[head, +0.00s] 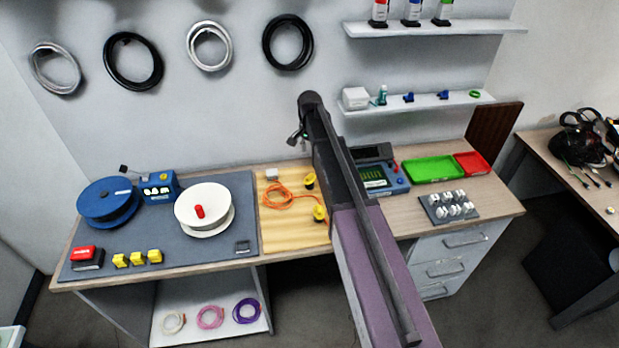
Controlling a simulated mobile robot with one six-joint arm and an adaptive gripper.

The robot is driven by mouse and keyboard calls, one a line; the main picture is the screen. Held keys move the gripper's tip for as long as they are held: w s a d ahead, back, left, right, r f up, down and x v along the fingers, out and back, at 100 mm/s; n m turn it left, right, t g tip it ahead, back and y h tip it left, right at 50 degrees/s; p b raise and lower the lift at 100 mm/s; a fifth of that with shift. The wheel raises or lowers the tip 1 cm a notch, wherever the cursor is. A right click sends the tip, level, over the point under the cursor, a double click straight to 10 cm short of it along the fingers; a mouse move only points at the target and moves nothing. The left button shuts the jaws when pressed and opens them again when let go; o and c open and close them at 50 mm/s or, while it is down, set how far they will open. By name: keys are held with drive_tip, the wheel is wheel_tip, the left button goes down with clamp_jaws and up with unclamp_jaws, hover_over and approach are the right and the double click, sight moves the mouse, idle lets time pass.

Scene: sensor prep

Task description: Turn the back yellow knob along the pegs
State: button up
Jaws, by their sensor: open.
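Two yellow knobs with dark bases sit on the wooden board (275,238) in the middle of the bench. The back yellow knob (309,181) stands just left of my arm, and the front yellow knob (319,213) is nearer the bench edge. The pegs cannot be made out clearly at this size. An orange cord (280,194) lies looped left of the knobs. My gripper (295,137) shows small and dark at the arm's far end, above the back knob in the picture and apart from it. It is open, with nothing visible in it.
My arm hides the bench right of the knobs. A white spool (222,222) and a blue spool (103,219) lie on the grey mat (190,256) to the left. A blue meter (393,187), green tray (432,174) and red tray (480,170) are on the right.

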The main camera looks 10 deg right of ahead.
sight(310, 176)
drive_tip(key=shift+f+b, duration=5.45)
drive_tip(key=shift+f, duration=0.3)
clamp_jaws()
